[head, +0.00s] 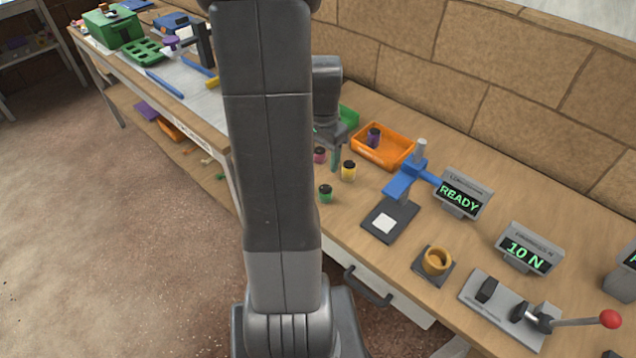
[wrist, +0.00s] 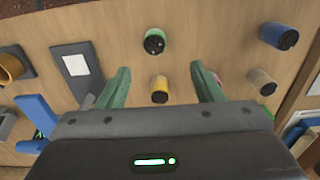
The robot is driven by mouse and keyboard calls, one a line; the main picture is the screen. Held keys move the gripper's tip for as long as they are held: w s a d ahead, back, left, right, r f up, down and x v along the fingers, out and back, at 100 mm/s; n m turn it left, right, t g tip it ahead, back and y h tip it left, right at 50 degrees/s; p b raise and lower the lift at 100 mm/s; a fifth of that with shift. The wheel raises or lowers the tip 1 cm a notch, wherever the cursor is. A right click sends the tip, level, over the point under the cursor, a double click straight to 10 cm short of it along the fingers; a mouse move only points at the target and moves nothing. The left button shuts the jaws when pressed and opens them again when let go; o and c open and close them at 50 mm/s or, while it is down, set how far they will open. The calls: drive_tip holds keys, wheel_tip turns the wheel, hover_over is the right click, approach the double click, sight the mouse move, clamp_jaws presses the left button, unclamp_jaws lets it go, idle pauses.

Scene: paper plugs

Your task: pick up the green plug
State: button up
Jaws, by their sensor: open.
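The green plug (head: 326,193) stands upright on the wooden bench near its front edge. In the wrist view the green plug (wrist: 154,41), with its dark top, lies ahead of my fingertips, roughly midway between their lines. My gripper (wrist: 159,70) is open, with green fingers wide apart and nothing held. A yellow plug (wrist: 160,89) shows between the fingers, nearer the palm. In the head view my gripper (head: 335,158) is above the bench, behind the green plug and left of the yellow plug (head: 348,170). My arm hides part of the bench.
A pink plug (head: 319,155) stands near my gripper. A blue plug (wrist: 278,35) and a beige plug (wrist: 261,81) are at the right in the wrist view. An orange tray (head: 397,158) holds a purple plug (head: 373,137). A blue-armed stand (head: 402,187) is to the right.

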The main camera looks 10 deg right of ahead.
sight(325, 189)
wheel_tip(325, 189, down, 8)
drive_tip(key=shift+s+r, duration=0.15)
drive_tip(key=shift+r, duration=0.1)
drive_tip(key=shift+s+d+f+p, duration=0.1)
drive_tip(key=shift+d+f+p, duration=0.15)
drive_tip(key=shift+f, duration=1.1)
drive_tip(key=shift+d+f+p, duration=0.2)
drive_tip(key=shift+f, duration=1.1)
drive_tip(key=c, duration=1.1)
drive_tip(key=shift+o, duration=0.2)
drive_tip(key=shift+r, duration=0.1)
